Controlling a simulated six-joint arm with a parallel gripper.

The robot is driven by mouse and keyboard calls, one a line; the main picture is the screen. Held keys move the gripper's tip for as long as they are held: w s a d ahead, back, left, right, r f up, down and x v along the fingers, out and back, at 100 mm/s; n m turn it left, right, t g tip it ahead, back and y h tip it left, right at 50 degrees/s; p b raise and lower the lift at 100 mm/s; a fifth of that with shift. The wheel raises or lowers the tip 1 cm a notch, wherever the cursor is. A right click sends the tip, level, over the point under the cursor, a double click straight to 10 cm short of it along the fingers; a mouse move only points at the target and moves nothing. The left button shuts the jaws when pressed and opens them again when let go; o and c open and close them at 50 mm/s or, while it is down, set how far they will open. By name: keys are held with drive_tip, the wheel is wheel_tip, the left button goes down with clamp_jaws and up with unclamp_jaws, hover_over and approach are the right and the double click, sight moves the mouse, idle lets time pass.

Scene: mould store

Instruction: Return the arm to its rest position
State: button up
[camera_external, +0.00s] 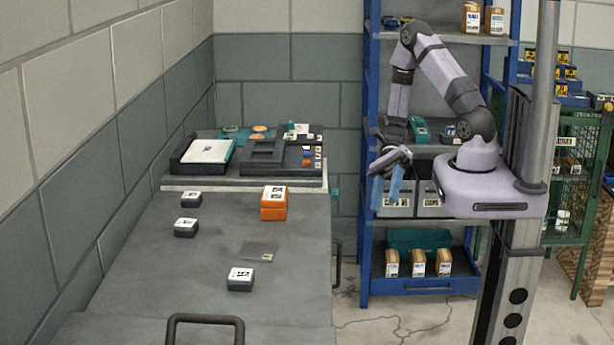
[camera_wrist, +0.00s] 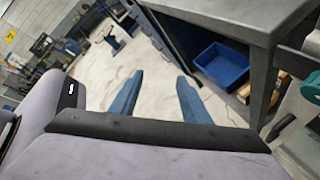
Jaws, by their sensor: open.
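My gripper (camera_external: 387,191) hangs to the right of the grey table (camera_external: 215,262) in the external view, in front of the blue shelf rack. Its two blue fingers point down and stand apart with nothing between them. In the wrist view the open fingers (camera_wrist: 158,97) show over bare floor. My arm is folded, with its elbow raised above the base on the column.
An orange box (camera_external: 273,204) and several dark blocks with white labelled tops, one of them in front (camera_external: 240,279), stand on the table. Black trays (camera_external: 203,155) sit at its back. The blue rack (camera_external: 368,250) is close behind my arm. A blue bin (camera_wrist: 222,64) shows in the wrist view.

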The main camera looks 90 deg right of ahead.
drive_tip(key=s+a+r+n+g+h, duration=0.2)
drive_tip(key=s+n+g+h, duration=0.35)
drive_tip(key=n, duration=0.75)
drive_tip(key=w+d+r+n+t+h+p, duration=0.15)
drive_tip(key=n+h, duration=0.25)
drive_tip(key=n, duration=0.4)
drive_tip(key=w+r+n+t+h+p, duration=0.1)
drive_tip(key=w+r+n+h, duration=0.25)
drive_tip(key=n, duration=0.45)
wheel_tip(320, 180, down, 30)
drive_tip(key=b, duration=3)
drive_tip(key=shift+s+f, duration=0.15)
drive_tip(key=shift+f, duration=0.05)
